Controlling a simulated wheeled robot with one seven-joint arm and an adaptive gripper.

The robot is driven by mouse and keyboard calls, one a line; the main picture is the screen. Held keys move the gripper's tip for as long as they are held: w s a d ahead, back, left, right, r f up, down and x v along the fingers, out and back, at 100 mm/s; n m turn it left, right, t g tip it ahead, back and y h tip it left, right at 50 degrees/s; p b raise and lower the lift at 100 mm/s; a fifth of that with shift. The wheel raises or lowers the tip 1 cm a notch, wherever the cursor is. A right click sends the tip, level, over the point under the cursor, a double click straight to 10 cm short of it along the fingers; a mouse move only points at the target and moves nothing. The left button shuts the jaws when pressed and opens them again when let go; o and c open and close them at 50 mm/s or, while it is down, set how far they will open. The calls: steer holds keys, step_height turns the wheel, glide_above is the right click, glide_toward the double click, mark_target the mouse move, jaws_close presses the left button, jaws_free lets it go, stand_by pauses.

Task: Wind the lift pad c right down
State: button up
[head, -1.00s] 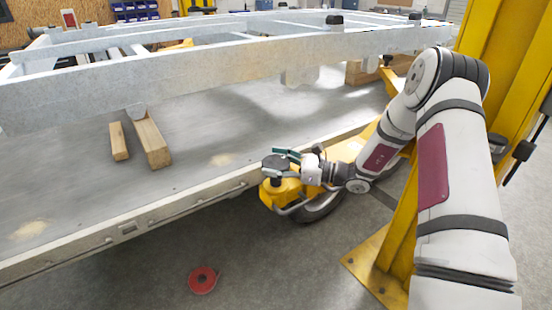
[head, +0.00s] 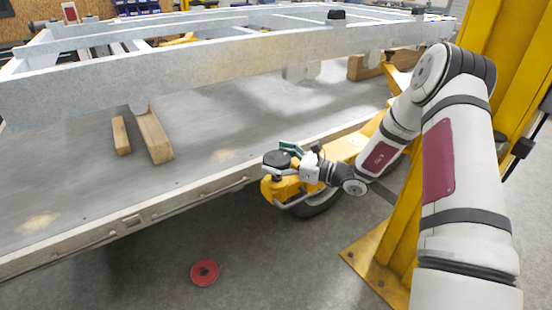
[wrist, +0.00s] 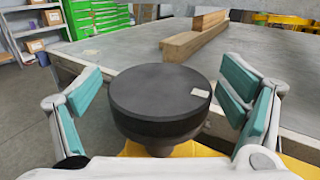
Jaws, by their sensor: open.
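The lift pad c is a round black disc (wrist: 160,98) with a small pale label on its top. It sits on a short stem above the end of a yellow lift arm (head: 270,190), and it also shows in the head view (head: 273,159). My gripper (wrist: 162,92) is open, with one teal-padded finger on each side of the pad. In the wrist view, gaps show between the pad's rim and both fingers. In the head view, my gripper (head: 284,157) reaches the pad from the right. The lower stem is mostly hidden.
A grey trailer deck (head: 200,175) lies beside the pad, with wooden blocks (head: 154,138) on it. A galvanised frame (head: 200,80) stands above. A yellow post (head: 395,220) rises near my arm. A red tape roll (head: 205,273) lies on the open floor.

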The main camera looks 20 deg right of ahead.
steer(key=v, duration=1.2)
steer(key=s+a+r+n+g+h+p, duration=0.2)
steer(key=s+a+r+n+g+h, duration=0.2)
steer(key=s+a+r+n+g, duration=0.95)
steer(key=s+d+r+n+t+h, duration=0.1)
steer(key=s+r+n+t+h, duration=0.1)
steer(key=s, duration=0.4)
steer(key=s+d+r+n+t+h+p, duration=0.1)
steer(key=s+d+r+n+t+h, duration=0.1)
steer(key=s+r+n+h, duration=0.2)
steer(key=s+d+r+n+t+h, duration=0.1)
steer(key=s+r+n+t+h, duration=0.1)
steer(key=s+n, duration=0.4)
steer(key=shift+s+d+r+h, duration=0.4)
steer(key=shift+s+h, duration=0.5)
steer(key=shift+s, duration=1.2)
steer(key=shift+n, duration=0.25)
